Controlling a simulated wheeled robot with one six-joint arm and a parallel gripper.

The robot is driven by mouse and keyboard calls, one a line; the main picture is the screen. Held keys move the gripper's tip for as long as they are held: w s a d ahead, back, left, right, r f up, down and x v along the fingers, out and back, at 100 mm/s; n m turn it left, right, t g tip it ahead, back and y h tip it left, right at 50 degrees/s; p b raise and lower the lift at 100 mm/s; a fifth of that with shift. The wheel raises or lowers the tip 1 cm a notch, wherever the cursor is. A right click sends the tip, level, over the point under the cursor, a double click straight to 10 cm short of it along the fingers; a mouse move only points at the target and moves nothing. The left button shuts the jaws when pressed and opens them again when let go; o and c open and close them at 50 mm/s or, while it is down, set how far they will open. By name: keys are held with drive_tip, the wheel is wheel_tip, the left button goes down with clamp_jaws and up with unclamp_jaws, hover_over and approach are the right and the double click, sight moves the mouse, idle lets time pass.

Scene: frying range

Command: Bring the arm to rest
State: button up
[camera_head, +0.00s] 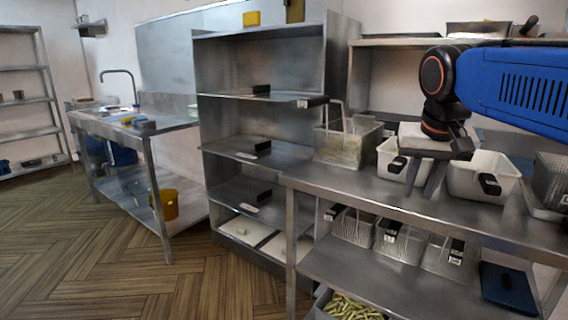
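My gripper (421,183) hangs down at the right of the view, at the end of my blue arm, over the steel counter (370,188). Its two grey fingers stand apart, with nothing seen between them. It appears in front of and between two white containers with black handles, the left one (389,152) and the right one (496,171). Whether the fingertips touch the counter or a container cannot be told from this view.
A wire fry basket (346,145) stands on the counter left of my gripper. More baskets (353,228) sit on the shelf below, with a dark blue item (507,288). A steel shelf rack (240,190) stands to the left. The wooden floor (90,250) is clear at the front left.

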drive_tip(key=s+f+n, duration=0.1)
drive_tip(key=s+f, duration=0.7)
drive_tip(key=f, duration=0.3)
drive_tip(key=s+f+n+y, duration=0.1)
drive_tip(key=s+f+n, duration=0.1)
drive_tip(key=s+f, duration=0.7)
wheel_tip(320, 180, down, 2)
drive_tip(key=shift+f+t, duration=0.15)
drive_tip(key=shift+t, duration=0.25)
